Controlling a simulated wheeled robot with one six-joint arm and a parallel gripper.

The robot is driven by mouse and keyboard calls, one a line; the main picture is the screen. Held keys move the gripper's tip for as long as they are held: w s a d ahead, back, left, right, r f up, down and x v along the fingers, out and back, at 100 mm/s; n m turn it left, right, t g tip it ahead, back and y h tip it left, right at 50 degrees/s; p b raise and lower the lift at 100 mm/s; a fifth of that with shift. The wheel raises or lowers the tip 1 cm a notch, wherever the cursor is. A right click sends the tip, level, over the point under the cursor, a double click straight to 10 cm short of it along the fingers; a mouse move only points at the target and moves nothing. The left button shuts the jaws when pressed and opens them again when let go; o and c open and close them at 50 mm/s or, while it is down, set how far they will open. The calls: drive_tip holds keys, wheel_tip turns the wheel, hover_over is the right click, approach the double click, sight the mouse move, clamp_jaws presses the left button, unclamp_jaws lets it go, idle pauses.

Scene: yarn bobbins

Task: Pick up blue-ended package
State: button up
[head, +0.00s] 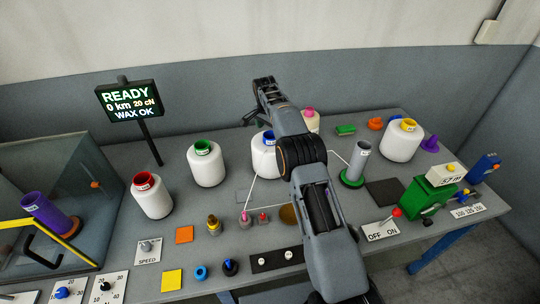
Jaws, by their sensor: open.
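The blue-ended package (262,163) is a white yarn package standing upright on the table, with a blue ring at its top. My arm covers its right side. My gripper (252,117) is above and behind the package's top in the head view, small and partly hidden by my own arm. It is open, and I see nothing held in it. I cannot tell its exact distance from the package.
White packages with green (206,165), red (151,196), pink (310,121) and yellow (401,141) ends stand around it. A grey tube (358,162) on a green base stands right of my arm. A sign (130,101) reads READY. A green machine (428,197) sits right.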

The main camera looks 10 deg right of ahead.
sight(270, 134)
drive_tip(key=shift+d+f+p, duration=0.2)
drive_tip(key=shift+f+p, duration=0.1)
drive_tip(key=shift+f, duration=1.5)
clamp_jaws()
drive_tip(key=shift+w+r, duration=0.15)
drive_tip(key=shift+r, duration=0.05)
